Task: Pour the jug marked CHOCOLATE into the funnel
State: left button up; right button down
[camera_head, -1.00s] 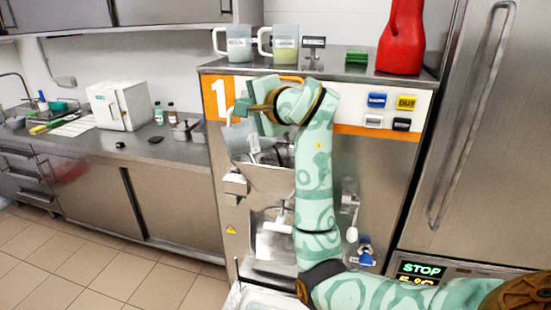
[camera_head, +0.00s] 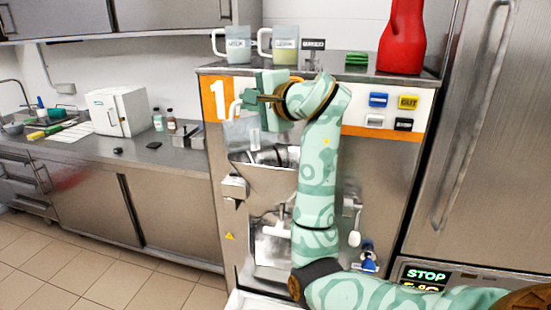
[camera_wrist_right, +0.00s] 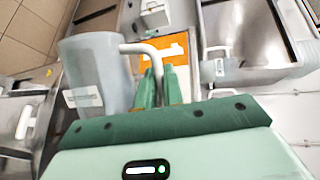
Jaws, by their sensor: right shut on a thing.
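My right gripper (camera_head: 250,99) is shut on the handle of a translucent jug (camera_head: 240,134), in front of the machine's upper left. The jug also shows in the wrist view (camera_wrist_right: 98,72), with its handle between the green fingers (camera_wrist_right: 158,88). Its pale label is too blurred to read. A steel funnel-shaped hopper (camera_head: 262,174) opens in the machine front just below the jug and is partly hidden by my arm. I cannot tell whether anything flows. My left gripper is not in view.
Two more jugs, one empty-looking (camera_head: 238,46) and one with yellowish contents (camera_head: 285,46), stand on the machine top. A small sign (camera_head: 313,44), a green block (camera_head: 357,58) and a red container (camera_head: 402,38) stand beside them. A steel counter (camera_head: 178,156) is at left.

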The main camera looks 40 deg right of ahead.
jog(key=shift+d, duration=0.1)
jog(key=shift+s+d+r+m+b, duration=0.1)
jog(key=shift+d+m+b, duration=0.25)
jog(key=shift+b, duration=0.55)
jog(key=shift+d+r+m+t+b, duration=0.1)
jog(key=shift+d+m+t+b, duration=0.2)
jog(key=shift+b, duration=0.25)
